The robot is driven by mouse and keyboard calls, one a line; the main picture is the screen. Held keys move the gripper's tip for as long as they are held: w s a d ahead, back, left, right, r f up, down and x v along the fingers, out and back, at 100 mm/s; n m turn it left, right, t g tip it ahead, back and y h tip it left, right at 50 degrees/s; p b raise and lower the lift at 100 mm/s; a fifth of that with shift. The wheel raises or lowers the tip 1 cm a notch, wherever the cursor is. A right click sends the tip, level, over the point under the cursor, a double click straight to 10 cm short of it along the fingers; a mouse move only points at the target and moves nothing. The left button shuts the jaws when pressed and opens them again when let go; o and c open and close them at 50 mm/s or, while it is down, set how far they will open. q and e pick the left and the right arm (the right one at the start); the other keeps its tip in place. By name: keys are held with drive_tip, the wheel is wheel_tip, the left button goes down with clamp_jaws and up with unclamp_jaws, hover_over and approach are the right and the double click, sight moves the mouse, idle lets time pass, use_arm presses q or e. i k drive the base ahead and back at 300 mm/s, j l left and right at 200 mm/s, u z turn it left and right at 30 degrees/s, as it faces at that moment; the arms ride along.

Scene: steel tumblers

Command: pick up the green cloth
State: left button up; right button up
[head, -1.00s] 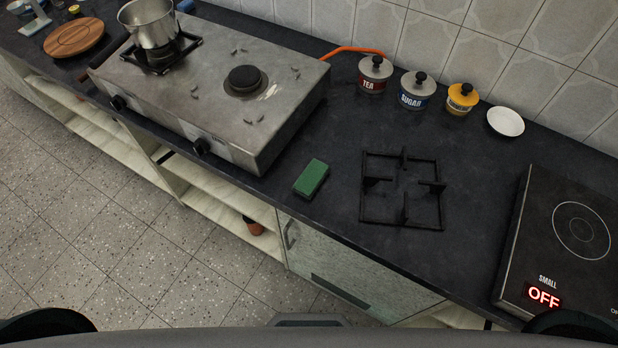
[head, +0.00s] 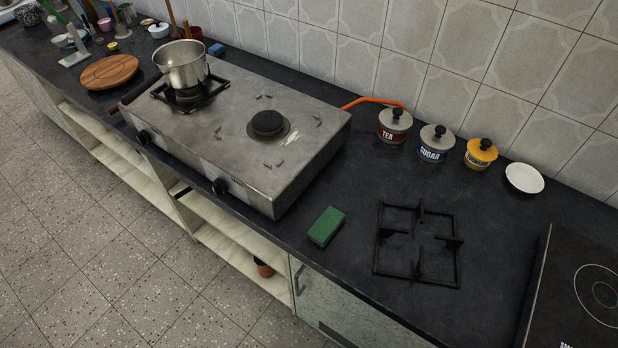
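A small green block-shaped piece (head: 326,226), like a folded cloth or a sponge, lies on the dark counter near its front edge. It sits between the gas stove and a loose black burner grate. Nothing covers it. No other green cloth shows. Neither of my grippers is in the head view.
The gas stove (head: 225,130) stands left of the green piece, with a steel pot (head: 181,65) on its left burner. The black grate (head: 418,245) lies to the right. Tea (head: 395,126), sugar (head: 436,144) and yellow (head: 481,154) jars and a white saucer (head: 524,178) stand behind.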

sight(324, 228)
drive_tip(key=j+z, duration=0.15)
drive_tip(key=j, duration=0.25)
drive_tip(key=k+j+z, duration=0.15)
drive_tip(key=j, duration=0.3)
drive_tip(key=k+j+z, duration=0.15)
drive_tip(key=j, duration=0.25)
drive_tip(key=i, duration=0.05)
